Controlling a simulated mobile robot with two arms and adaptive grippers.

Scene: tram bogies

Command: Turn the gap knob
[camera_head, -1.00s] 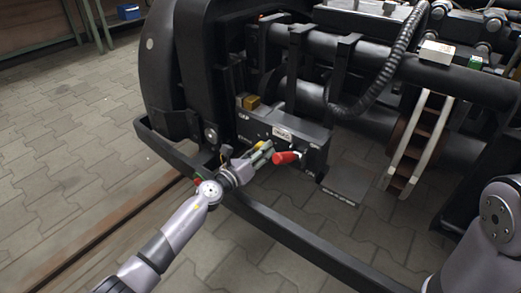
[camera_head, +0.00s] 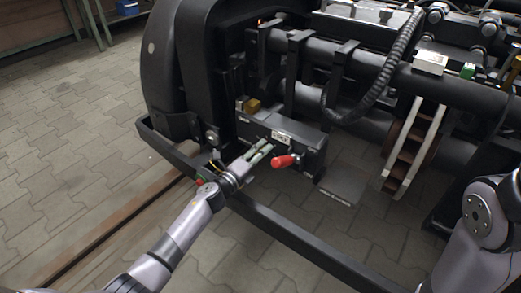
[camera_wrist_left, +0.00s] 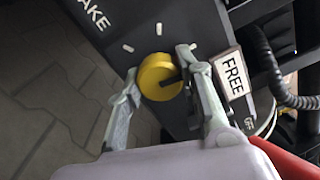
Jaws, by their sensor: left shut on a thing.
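The yellow round knob (camera_wrist_left: 160,77) sits on the dark face of a box (camera_head: 308,137) on the bogie. A black pointer shows on its right side, and white tick marks lie around it. My left gripper (camera_wrist_left: 158,66) has one finger on each side of the knob and is shut on it. In the head view my left gripper (camera_head: 262,153) is at the front face of the box and hides the knob. A white FREE plate (camera_wrist_left: 233,74) is right of the knob, and lettering ending in "AKE" is at the upper left. My right gripper is out of view.
A red handle (camera_head: 287,161) sticks out of the box just right of my left gripper. A black frame bar (camera_head: 285,231) runs below the box. A ribbed hose (camera_head: 385,75) and a ladder-like part (camera_head: 412,150) are further right. Paved floor lies at the left.

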